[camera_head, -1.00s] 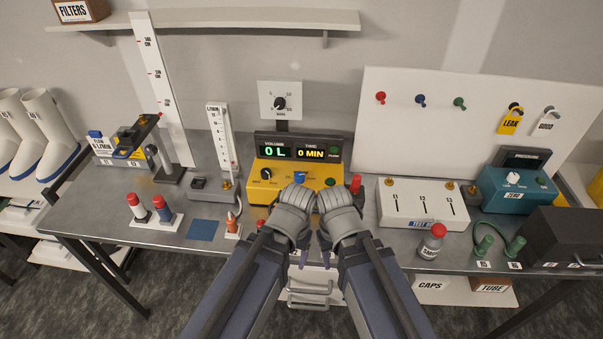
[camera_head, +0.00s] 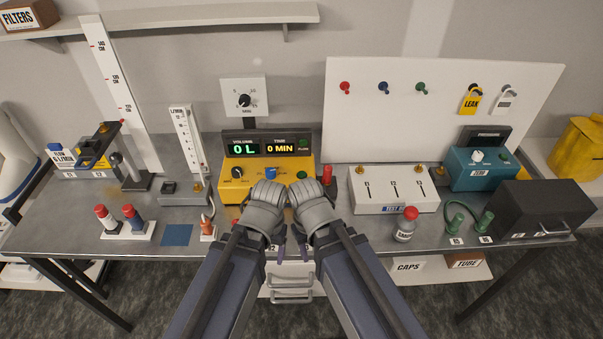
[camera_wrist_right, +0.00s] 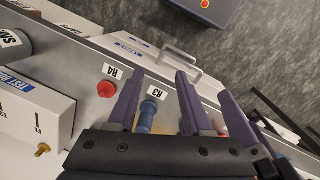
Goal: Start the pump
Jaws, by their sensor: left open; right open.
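The pump is probably the yellow box (camera_head: 228,190) at the middle back of the bench. Its display (camera_head: 268,147) reads 0 L and 0 MIN. A black knob (camera_head: 237,172), a blue knob (camera_head: 270,172) and a green button (camera_head: 302,175) show on its front. My left gripper (camera_head: 281,245) and right gripper (camera_head: 303,247) hang side by side in front of it, fingers down and partly hidden by my wrists. Both are open. In the right wrist view, my right gripper (camera_wrist_right: 158,78) has a blue-topped piece (camera_wrist_right: 148,112) labelled R3 beyond its fingers; I see no contact.
A white test block (camera_head: 390,205), a red-capped bottle (camera_head: 407,225) and a teal pressure box (camera_head: 475,178) stand to the right. A dark box (camera_head: 530,205) sits at the far right. A flow gauge (camera_head: 185,140) and red and blue pieces stand left.

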